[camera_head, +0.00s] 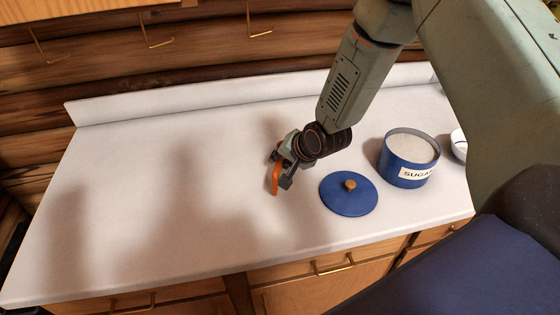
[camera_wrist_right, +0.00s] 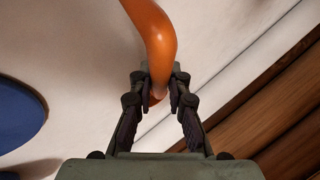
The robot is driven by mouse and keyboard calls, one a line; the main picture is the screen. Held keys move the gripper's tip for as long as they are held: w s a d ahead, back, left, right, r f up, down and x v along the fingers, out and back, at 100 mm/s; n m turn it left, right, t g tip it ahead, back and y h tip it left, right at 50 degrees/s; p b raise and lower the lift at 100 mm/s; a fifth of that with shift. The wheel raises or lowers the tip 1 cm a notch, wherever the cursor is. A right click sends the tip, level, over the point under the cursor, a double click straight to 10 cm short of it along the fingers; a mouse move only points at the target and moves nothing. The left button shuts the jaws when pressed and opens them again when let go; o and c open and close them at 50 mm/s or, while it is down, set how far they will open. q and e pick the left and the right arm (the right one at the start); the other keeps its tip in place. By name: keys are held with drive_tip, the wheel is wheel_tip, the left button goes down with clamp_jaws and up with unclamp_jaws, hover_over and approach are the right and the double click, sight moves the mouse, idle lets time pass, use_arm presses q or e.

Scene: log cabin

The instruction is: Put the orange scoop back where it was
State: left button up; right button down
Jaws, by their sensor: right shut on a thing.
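The orange scoop (camera_head: 276,178) is in my right gripper (camera_head: 285,170), over the middle of the white counter in the head view. In the right wrist view the scoop's curved orange handle (camera_wrist_right: 152,40) runs up from between the two fingertips of the right gripper (camera_wrist_right: 160,88), which are shut on it. The rest of the scoop is out of that frame. I cannot tell whether the scoop touches the counter. The blue sugar canister (camera_head: 409,160) stands open to the right, filled with white sugar. Its blue lid (camera_head: 348,194) lies flat beside it. My left gripper is not in view.
The white counter (camera_head: 130,190) is clear on the left. A white bowl (camera_head: 459,146) stands right of the canister, partly hidden by my arm. A raised back edge (camera_head: 200,106) runs along the log wall. Drawers with brass handles are below the front edge.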

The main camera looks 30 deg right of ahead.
drive_tip(key=shift+f, duration=0.25)
drive_tip(key=shift+a+r, duration=0.15)
drive_tip(key=shift+a, duration=0.2)
drive_tip(key=c, duration=1.5)
unclamp_jaws()
drive_tip(key=shift+d+f, duration=0.25)
drive_tip(key=shift+f, duration=0.05)
drive_tip(key=shift+o, duration=1)
drive_tip(key=shift+a+r, duration=0.1)
drive_tip(key=shift+a, duration=0.1)
drive_tip(key=shift+r, duration=0.1)
